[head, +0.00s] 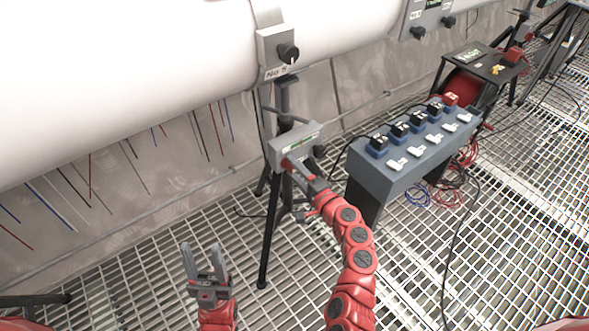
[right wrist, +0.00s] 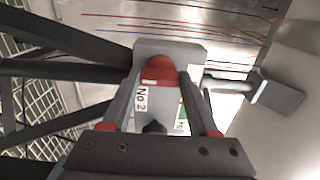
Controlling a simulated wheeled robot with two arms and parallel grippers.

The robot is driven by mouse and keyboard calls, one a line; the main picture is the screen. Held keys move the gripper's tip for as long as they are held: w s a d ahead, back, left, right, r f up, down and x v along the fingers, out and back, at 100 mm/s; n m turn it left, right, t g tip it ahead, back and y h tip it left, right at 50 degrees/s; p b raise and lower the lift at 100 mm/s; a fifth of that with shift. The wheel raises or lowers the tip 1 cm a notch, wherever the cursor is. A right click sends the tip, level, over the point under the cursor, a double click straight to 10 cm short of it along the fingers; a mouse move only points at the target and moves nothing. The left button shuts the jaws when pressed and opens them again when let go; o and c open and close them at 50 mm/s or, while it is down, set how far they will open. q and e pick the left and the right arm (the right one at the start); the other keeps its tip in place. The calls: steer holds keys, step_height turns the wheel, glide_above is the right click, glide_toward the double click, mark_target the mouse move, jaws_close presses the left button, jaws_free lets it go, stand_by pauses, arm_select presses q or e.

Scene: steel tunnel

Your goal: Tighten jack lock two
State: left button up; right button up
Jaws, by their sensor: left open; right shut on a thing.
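Jack lock two is a grey box (head: 297,146) on top of a black tripod jack, in the middle of the head view. In the right wrist view, the grey box (right wrist: 188,50) has a white label reading "No 2" (right wrist: 143,98). My right gripper (head: 295,167) reaches it from the front. It is shut on the box's red knob (right wrist: 160,70), which shows between its two fingers in the right wrist view. The fingers partly hide the knob and the box face. My left gripper (head: 206,262) is open and empty, pointing up, left of the tripod and apart from it.
A large white pipe (head: 120,80) runs above, with a grey dial box (head: 278,50) strapped to it. A blue-grey console (head: 400,165) with several switches stands right of the tripod (head: 268,240). Cables lie on the grating floor (head: 480,250). Thin coloured wires hang along the wall.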

steer(key=shift+f, duration=0.1)
steer(key=o, duration=1.4)
steer(key=p+v, duration=0.1)
steer(key=v, duration=1.6)
steer(key=shift+s+d, duration=0.15)
steer(key=shift+s, duration=0.05)
